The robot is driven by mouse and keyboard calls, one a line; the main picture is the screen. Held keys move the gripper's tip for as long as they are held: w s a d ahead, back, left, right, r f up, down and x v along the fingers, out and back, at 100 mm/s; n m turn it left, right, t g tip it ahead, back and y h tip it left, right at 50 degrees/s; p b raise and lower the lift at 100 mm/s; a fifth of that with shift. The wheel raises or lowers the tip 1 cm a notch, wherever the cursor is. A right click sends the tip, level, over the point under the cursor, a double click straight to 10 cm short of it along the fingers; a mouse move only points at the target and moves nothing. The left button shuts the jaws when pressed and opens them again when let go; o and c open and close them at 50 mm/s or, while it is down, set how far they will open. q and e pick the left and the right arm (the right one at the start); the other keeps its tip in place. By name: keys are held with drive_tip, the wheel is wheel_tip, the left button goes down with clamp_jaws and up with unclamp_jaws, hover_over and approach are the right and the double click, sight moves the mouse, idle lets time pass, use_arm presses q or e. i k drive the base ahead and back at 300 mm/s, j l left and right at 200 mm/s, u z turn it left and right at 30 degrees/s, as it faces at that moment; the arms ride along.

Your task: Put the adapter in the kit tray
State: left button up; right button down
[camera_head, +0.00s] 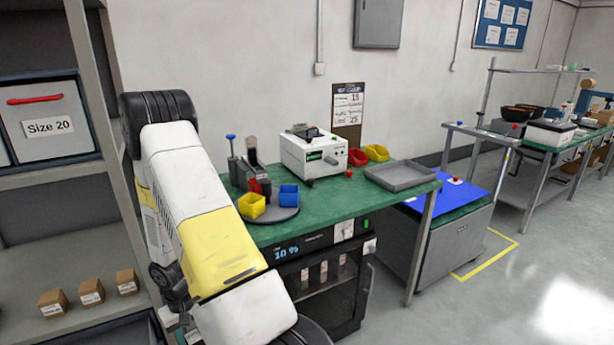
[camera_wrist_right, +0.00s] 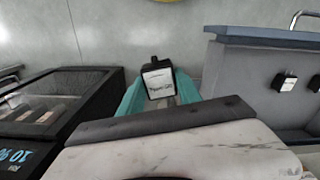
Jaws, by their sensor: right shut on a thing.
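The adapter (camera_wrist_right: 158,82) is a small black block with a white printed label, seen in the right wrist view. My right gripper (camera_wrist_right: 160,95) is shut on it, with a teal finger on each side. In the head view I cannot make out the adapter or either gripper; a white and yellow arm of mine crosses the lower left. A shallow grey tray (camera_head: 400,177), which looks like the kit tray, lies on the right end of the green table in the head view. No objects show in it.
The green table (camera_head: 330,205) also holds a white test box (camera_head: 312,155), red bins (camera_head: 358,157) and yellow and blue cups (camera_head: 289,195). A dark oven cabinet (camera_head: 325,275) stands below. A blue-topped cart (camera_head: 450,191) stands right. The floor at right is clear.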

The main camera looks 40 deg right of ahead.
sight(400, 178)
drive_tip(key=l+z, duration=0.25)
drive_tip(key=l, duration=0.2)
drive_tip(key=l+z, duration=0.3)
drive_tip(key=l, duration=0.15)
drive_tip(key=i+l+z, duration=0.25)
drive_tip(key=l, duration=0.2)
drive_tip(key=l+z, duration=0.3)
drive_tip(key=l, duration=0.15)
